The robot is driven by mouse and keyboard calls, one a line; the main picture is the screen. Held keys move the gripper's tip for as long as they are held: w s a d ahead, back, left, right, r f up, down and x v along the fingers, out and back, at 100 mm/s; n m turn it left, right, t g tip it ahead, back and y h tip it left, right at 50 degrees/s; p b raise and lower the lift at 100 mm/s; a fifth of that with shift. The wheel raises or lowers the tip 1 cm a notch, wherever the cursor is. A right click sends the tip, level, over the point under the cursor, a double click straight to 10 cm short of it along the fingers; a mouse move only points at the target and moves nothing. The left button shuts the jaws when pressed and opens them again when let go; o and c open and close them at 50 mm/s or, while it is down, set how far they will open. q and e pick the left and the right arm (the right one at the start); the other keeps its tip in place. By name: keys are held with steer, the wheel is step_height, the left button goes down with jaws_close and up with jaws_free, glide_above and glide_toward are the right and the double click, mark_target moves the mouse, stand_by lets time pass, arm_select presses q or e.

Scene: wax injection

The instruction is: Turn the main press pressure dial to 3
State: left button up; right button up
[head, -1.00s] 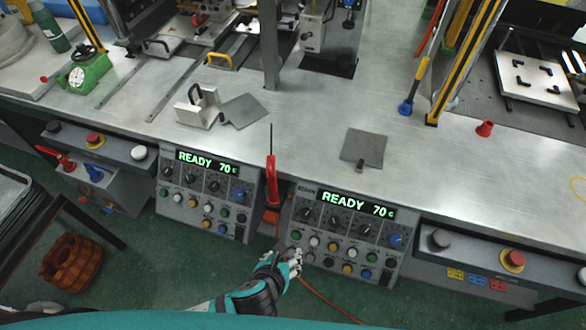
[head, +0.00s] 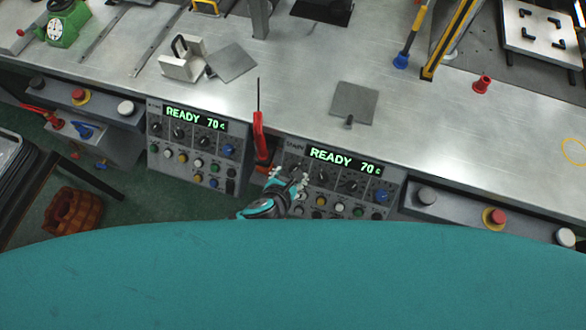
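Two grey control panels hang on the table's front edge, both showing "READY 70" in green. The right panel (head: 393,178) has a row of black dials, one of them in its middle (head: 350,185), a blue knob (head: 382,196) at its right end and buttons below. The left panel (head: 152,128) has a similar layout. The labels and dial settings are too small to read. My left gripper (head: 286,181) is at the left end of the right panel's dial row and partly covers it. Its fingers are too small to tell open from shut or whether they touch a dial. My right gripper is out of view.
A red-handled screwdriver (head: 259,135) stands upright between the panels, close to my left gripper. Right of the panels are a black button (head: 425,196) and a red stop button (head: 494,217). The metal tabletop (head: 470,150) is mostly clear above the right panel.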

mark_target(294, 169)
arm_select(q)
steer(key=x, duration=0.5)
jaws_close()
stand_by(0.3)
